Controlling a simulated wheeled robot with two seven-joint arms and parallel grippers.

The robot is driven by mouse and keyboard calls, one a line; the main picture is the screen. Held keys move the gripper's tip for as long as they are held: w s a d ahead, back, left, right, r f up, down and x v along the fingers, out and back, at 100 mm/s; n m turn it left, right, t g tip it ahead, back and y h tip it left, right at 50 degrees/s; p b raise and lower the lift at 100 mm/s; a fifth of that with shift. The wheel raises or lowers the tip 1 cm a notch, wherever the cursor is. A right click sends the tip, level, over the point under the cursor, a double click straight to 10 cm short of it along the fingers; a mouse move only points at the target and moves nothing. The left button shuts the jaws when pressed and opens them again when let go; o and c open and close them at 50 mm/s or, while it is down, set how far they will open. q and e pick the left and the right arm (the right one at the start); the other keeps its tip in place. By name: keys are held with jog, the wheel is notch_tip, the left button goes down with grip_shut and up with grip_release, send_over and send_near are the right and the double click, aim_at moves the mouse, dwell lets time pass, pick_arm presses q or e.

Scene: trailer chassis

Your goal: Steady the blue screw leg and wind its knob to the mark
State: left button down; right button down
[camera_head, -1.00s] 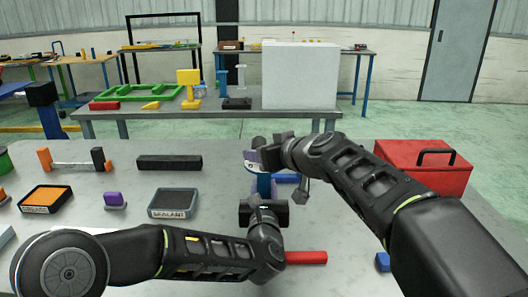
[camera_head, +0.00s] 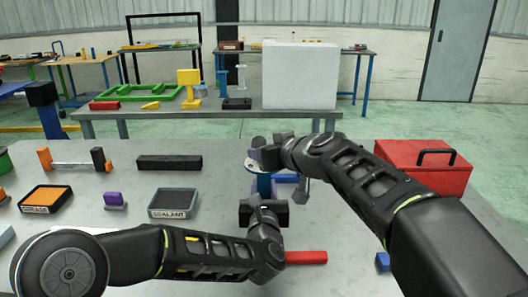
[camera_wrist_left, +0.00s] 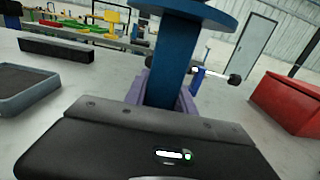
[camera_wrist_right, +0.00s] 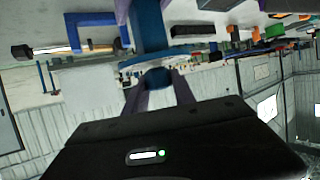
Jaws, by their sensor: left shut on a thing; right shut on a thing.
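The blue screw leg (camera_head: 264,186) stands upright on the bench in the middle of the head view, partly hidden by my arms. Its column (camera_wrist_left: 172,60) passes between the purple-grey fingers of my left gripper (camera_wrist_left: 163,92), which is shut on it below a blue round plate (camera_wrist_left: 190,10). My right gripper (camera_wrist_right: 158,88) is above, shut on the dark blue knob (camera_wrist_right: 158,76), with one finger on each side. A pale disc with a blue rim (camera_head: 252,166) shows beside the right gripper. I cannot make out the mark.
A red toolbox (camera_head: 425,168) stands right of the leg. A red bar (camera_head: 306,257) lies in front. A black bar (camera_head: 169,162), a sealant tray (camera_head: 174,203) and an orange-ended tool (camera_head: 75,160) lie left. A blue clamp-like part (camera_wrist_right: 90,32) is near the leg.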

jog(key=shift+f+h, duration=0.15)
jog(key=shift+h, duration=0.15)
jog(key=shift+f+m+t+h, duration=0.1)
jog(key=shift+m+t+h, duration=0.3)
jog(key=shift+m+h, duration=0.45)
jog(key=m+h, duration=0.5)
jog(key=shift+d+t+h, duration=0.1)
jog(key=shift+t+h, duration=0.15)
jog(key=shift+t, duration=0.15)
jog(key=shift+m+g+h, duration=0.3)
jog(key=shift+m+h, duration=0.95)
jog(key=shift+h, duration=0.15)
jog(key=c, duration=1)
grip_release()
jog(key=shift+r, duration=0.2)
